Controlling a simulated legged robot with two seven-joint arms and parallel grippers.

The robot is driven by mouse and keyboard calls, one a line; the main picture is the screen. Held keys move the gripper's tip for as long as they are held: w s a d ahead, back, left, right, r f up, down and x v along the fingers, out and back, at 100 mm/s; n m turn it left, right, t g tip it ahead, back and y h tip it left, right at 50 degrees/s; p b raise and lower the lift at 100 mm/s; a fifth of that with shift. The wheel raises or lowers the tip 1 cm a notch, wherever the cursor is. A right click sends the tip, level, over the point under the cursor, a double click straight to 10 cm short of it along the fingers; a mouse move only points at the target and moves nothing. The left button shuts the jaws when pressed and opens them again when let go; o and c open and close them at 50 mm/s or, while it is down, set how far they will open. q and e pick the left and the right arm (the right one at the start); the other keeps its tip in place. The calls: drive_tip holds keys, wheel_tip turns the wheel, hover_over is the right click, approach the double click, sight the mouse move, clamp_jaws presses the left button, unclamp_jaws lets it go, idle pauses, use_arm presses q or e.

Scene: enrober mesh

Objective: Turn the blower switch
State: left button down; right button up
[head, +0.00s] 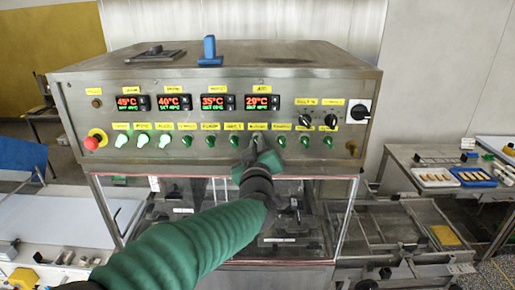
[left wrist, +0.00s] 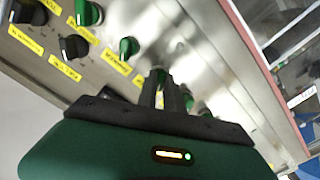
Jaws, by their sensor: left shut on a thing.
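A steel control panel (head: 220,105) has a lower row of green switches, each under a yellow label. My left gripper (head: 257,143) is shut on one green switch in the right half of this row, below a label (head: 257,127) too small to read surely. In the left wrist view the fingers (left wrist: 165,92) reach the panel and the green knob (left wrist: 158,75) shows partly between them. Most of that knob is hidden, so its angle cannot be told. My right gripper is not in view.
Neighbouring green switches (head: 281,140) sit close on both sides. Red temperature displays (head: 172,102) are above, black knobs (head: 331,121) at the right, and a red emergency button (head: 92,143) at the left. A clear framed cover (head: 315,215) lies below the panel.

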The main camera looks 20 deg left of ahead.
use_arm(q)
drive_tip(key=shift+r, duration=0.1)
drive_tip(key=c, duration=1.7)
unclamp_jaws()
drive_tip(key=shift+c, duration=0.2)
drive_tip(key=shift+o, duration=1.3)
drive_tip(key=shift+d, duration=0.1)
drive_tip(key=shift+w, duration=0.1)
drive_tip(key=shift+w+f, duration=0.15)
drive_tip(key=shift+f, duration=0.05)
drive_tip(key=b+v, duration=0.3)
drive_tip(key=v, duration=1.3)
drive_tip(key=shift+s+b, duration=0.3)
drive_tip(key=shift+s, duration=0.05)
drive_tip(key=shift+d, duration=0.1)
